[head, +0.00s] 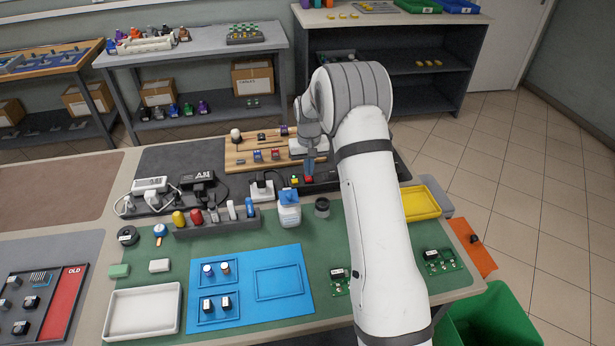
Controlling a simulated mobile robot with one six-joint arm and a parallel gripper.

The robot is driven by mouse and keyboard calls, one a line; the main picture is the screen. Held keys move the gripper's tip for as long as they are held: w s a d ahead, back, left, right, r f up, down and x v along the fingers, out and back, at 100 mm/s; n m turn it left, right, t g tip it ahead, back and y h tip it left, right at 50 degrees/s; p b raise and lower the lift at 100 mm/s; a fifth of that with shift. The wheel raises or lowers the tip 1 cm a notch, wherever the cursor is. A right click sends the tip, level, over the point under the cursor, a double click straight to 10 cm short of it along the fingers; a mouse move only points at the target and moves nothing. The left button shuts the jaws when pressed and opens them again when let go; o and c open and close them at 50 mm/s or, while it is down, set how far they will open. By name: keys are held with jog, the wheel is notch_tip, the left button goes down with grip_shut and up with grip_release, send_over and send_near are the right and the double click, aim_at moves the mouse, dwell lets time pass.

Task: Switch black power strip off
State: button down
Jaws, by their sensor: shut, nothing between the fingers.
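A long black body (328,184), which looks like the black power strip, lies along the back of the green mat, partly hidden behind my arm. A small red piece (308,180), apparently its switch, shows near its left part, with a small yellow piece (294,180) just left of it. My gripper (309,174) points down with its fingers shut and empty, right over the red piece. I cannot tell whether the fingertips touch it, or which way the switch is set.
A white bottle with a blue cap (289,212) and a dark jar (322,207) stand close in front. A white plug block (262,189) is to the left. A wooden board (238,160) with small parts lies behind. A yellow tray (425,202) is right of my arm.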

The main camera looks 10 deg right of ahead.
aim_at(309, 179)
jog(key=shift+f+b, duration=0.65)
jog(key=shift+f, duration=0.3)
dwell(0.6)
jog(key=shift+r+p, duration=1.8)
jog(key=shift+r, duration=1.7)
